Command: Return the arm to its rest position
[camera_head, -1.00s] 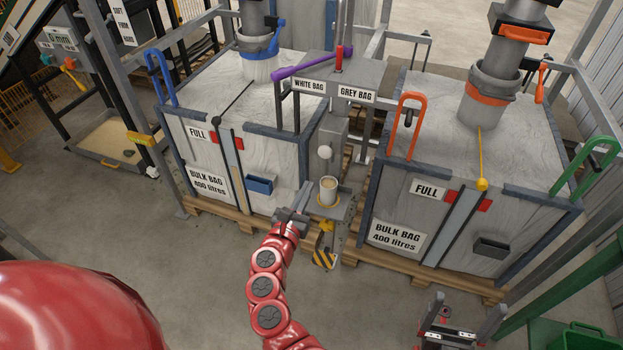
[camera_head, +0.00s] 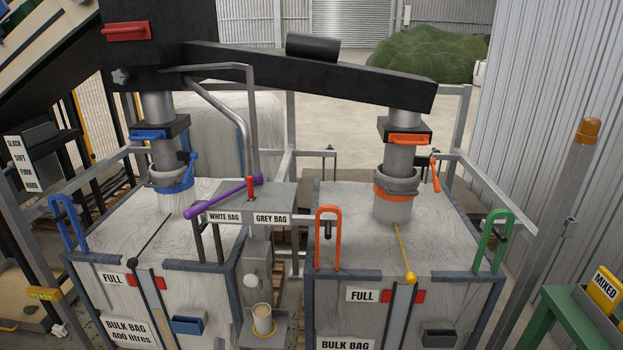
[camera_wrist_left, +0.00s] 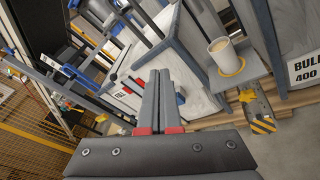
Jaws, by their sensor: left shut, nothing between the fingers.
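My left gripper (camera_wrist_left: 157,78) fills the lower middle of the left wrist view, its two grey fingers together with nothing between them. In the head view at most its tip shows at the bottom edge, left of the cup. A pale cup (camera_head: 263,318) with beige contents stands upright on a small shelf between the two bulk bags. In the wrist view the cup (camera_wrist_left: 222,55) is right of the fingers, apart from them, in a yellow ring. My right gripper is out of both current views.
The left bulk bag (camera_head: 120,215) and right bulk bag (camera_head: 345,215) stand in frames under filling spouts. A purple lever (camera_head: 222,198) and a red knob (camera_head: 251,188) sit on the post between them. A green stand (camera_head: 565,315) is at the lower right.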

